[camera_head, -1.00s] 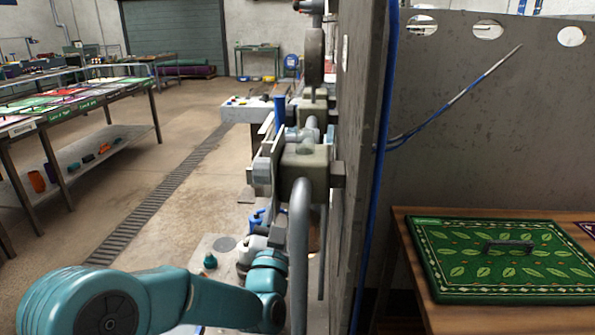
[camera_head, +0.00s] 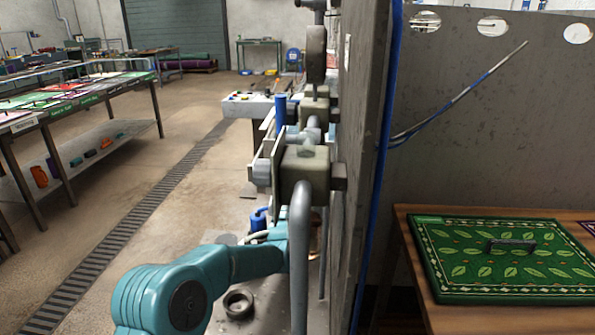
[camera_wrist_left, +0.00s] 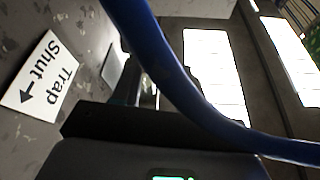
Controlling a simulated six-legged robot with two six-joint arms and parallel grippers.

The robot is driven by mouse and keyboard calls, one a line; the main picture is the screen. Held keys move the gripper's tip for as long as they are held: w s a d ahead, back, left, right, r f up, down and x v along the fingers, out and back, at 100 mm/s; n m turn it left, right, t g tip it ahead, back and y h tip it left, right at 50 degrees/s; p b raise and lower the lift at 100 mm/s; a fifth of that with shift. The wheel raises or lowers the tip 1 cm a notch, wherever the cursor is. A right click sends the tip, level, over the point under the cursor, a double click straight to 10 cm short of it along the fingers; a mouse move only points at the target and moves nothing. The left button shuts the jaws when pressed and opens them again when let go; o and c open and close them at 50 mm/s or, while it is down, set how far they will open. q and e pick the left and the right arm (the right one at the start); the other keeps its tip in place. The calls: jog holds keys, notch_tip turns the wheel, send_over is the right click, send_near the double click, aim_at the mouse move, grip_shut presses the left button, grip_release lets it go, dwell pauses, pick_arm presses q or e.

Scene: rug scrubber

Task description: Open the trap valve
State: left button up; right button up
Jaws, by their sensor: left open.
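A white label (camera_wrist_left: 41,77) reading "Trap Shut" with an arrow is on a grey speckled surface at the left of the left wrist view. A thick blue curved bar or hose (camera_wrist_left: 180,75) crosses that view; I cannot tell whether it belongs to the trap valve. My left gripper (camera_wrist_left: 155,140) shows as a dark body along the bottom, open, with its fingertips not clearly visible. In the head view my teal left arm reaches in low, and its gripper is hidden behind a grey pipe (camera_head: 299,255). A blue upright part (camera_head: 280,110) and a low blue part (camera_head: 258,218) show near the pipework.
A grey wall panel (camera_head: 362,150) stands right of the pipework. A long table of colourful mats (camera_head: 85,98) stands left. The floor with its drain grate (camera_head: 125,220) is open.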

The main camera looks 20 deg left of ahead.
pick_arm(q)
jog(key=shift+x, duration=1.1)
jog(key=shift+r, duration=0.1)
grip_shut()
